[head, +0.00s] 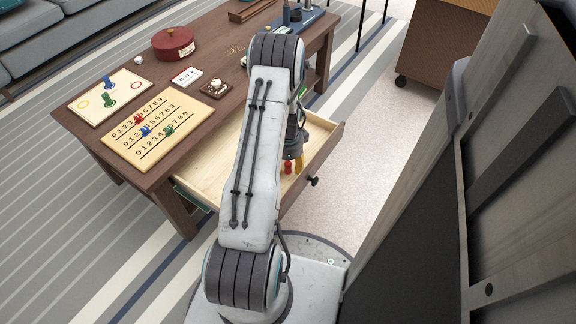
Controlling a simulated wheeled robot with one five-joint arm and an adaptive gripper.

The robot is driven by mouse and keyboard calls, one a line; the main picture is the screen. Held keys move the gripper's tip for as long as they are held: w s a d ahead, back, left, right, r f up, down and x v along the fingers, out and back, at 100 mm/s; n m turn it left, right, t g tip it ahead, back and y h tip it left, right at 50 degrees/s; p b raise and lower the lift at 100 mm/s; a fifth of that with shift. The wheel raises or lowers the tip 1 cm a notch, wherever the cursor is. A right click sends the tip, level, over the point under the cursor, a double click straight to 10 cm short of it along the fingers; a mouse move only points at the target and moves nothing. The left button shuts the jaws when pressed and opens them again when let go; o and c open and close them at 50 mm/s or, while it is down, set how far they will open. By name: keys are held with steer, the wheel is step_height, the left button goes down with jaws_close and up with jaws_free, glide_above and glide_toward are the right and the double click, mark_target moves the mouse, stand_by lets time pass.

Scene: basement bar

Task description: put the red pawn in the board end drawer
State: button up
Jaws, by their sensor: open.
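A wooden drawer (210,172) is pulled out from the dark brown table. A small red piece, looking like a red pawn (288,168), is inside the drawer near its front wall, close to a yellow piece (299,163). My gripper (293,155) points down just over these pieces, open. My arm hides part of the gripper and much of the drawer, so I cannot tell whether the fingers touch the red piece. Another red pawn (138,119) stands on the numbered board (117,140), near a blue pawn (146,130) and a green pawn (168,130).
On the table are a board with blue and green pieces (83,104), a round red box (173,44), a white card (186,77) and a small dark tile (216,90). The drawer's knob (312,181) sticks out. A dark cabinet stands close on the right.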

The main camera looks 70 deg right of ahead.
step_height(320, 180, up, 12)
steer(key=p, duration=0.4)
steer(key=w+a+r+n, duration=1.5)
steer(key=w+a+r, duration=0.2)
steer(key=w+a, duration=0.2)
steer(key=s+a+r+n, duration=0.2)
steer(key=a+n, duration=0.3)
steer(key=a, duration=0.2)
steer(key=s+a+r+n+t, duration=0.1)
steer(key=s+a+r+n, duration=0.1)
steer(key=a+n, duration=0.4)
steer(key=s+a+r+n+t, duration=0.1)
steer(key=s+a+r+n, duration=0.1)
steer(key=a+n, duration=0.4)
steer(key=a+r, duration=0.1)
steer(key=a, duration=0.3)
steer(key=shift+s+a+r, duration=0.25)
steer(key=shift+r+p, duration=0.15)
steer(key=shift+p, duration=0.25)
